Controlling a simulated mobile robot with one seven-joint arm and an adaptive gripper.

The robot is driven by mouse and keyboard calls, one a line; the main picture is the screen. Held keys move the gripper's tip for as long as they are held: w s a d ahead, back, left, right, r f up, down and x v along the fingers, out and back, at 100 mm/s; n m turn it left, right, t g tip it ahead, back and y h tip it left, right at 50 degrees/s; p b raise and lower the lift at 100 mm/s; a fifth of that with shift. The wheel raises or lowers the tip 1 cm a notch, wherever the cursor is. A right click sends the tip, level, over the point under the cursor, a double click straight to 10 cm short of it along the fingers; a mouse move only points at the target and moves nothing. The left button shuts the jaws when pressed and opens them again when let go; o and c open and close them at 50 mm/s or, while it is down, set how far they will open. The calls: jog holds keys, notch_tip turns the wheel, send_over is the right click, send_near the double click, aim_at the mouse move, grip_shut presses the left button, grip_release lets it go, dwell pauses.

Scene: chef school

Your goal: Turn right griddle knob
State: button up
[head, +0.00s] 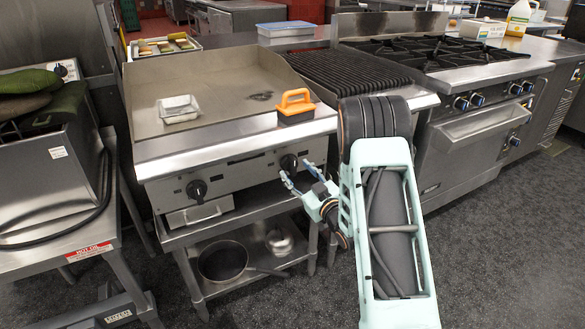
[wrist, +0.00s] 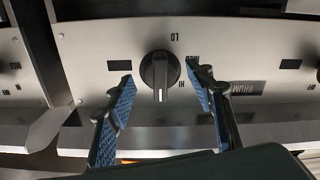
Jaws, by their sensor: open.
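The right griddle knob (head: 289,162) is a black round dial on the steel front panel of the griddle (head: 225,84). In the wrist view the knob (wrist: 160,70) sits near the middle, with its white mark pointing down in the picture and "LO" and "HI" printed beside it. My gripper (head: 298,179) is open in front of the panel. In the wrist view my gripper (wrist: 160,88) has one blue-padded finger on each side of the knob, with gaps between the fingers and the knob. The left griddle knob (head: 196,190) is on the same panel.
An orange-handled scraper block (head: 296,106) and a small clear tray (head: 179,109) lie on the griddle. A charbroiler grate (head: 345,71) is to the right, then a range (head: 470,110) with more knobs. A pan (head: 222,261) stands on the shelf below.

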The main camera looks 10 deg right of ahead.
jog(key=v, duration=0.8)
jog(key=shift+s+r, duration=0.1)
